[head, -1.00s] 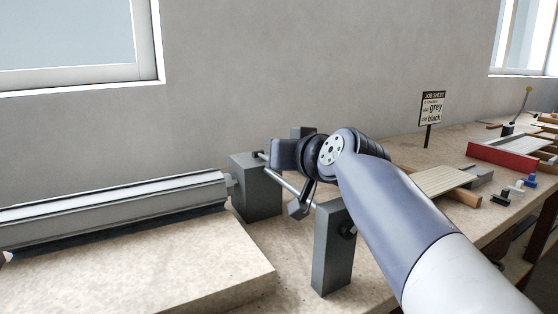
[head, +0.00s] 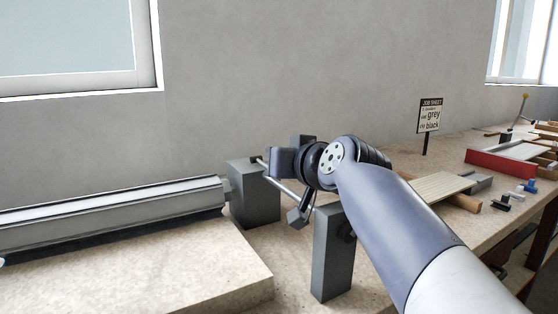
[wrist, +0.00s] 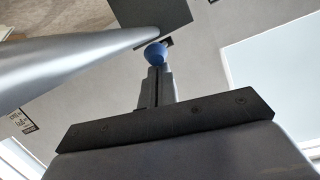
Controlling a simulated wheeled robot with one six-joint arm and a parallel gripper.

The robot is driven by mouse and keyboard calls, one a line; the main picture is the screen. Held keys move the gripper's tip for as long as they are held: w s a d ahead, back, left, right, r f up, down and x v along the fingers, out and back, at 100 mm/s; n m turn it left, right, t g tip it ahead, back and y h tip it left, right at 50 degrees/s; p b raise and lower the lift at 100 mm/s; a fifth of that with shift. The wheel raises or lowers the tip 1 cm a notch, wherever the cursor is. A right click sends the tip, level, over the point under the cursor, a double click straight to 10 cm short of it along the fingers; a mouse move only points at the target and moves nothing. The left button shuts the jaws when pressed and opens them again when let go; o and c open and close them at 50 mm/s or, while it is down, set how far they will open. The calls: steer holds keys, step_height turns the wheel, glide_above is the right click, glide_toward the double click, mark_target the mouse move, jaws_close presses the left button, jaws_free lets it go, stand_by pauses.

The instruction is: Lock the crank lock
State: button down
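The crank lock is hard to make out. A thin rod (head: 281,184) runs beside a grey block (head: 254,194) at the back, and a second grey block (head: 333,252) stands nearer. My wrist hides part of what lies between them. In the wrist view a blue round knob (wrist: 156,53) sits at the tips of my gripper (wrist: 157,70). Its fingers are close together and look shut on the knob. A wide grey rod (wrist: 80,66) reaches in from the left and ends close to the knob. In the head view the knob is not visible.
A long grey shutter profile (head: 110,214) lies at left on a raised slab (head: 150,273). A job sheet sign (head: 431,115) stands at the back. A red-sided tray (head: 500,163), a slatted board (head: 440,187) and small blue and black pieces are at right.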

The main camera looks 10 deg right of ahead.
step_height(320, 180, up, 10)
steer(key=p, duration=0.4)
steer(key=shift+f, duration=0.1)
step_height(320, 180, down, 10)
steer(key=b, duration=0.4)
steer(key=shift+f, duration=0.1)
stand_by(0.3)
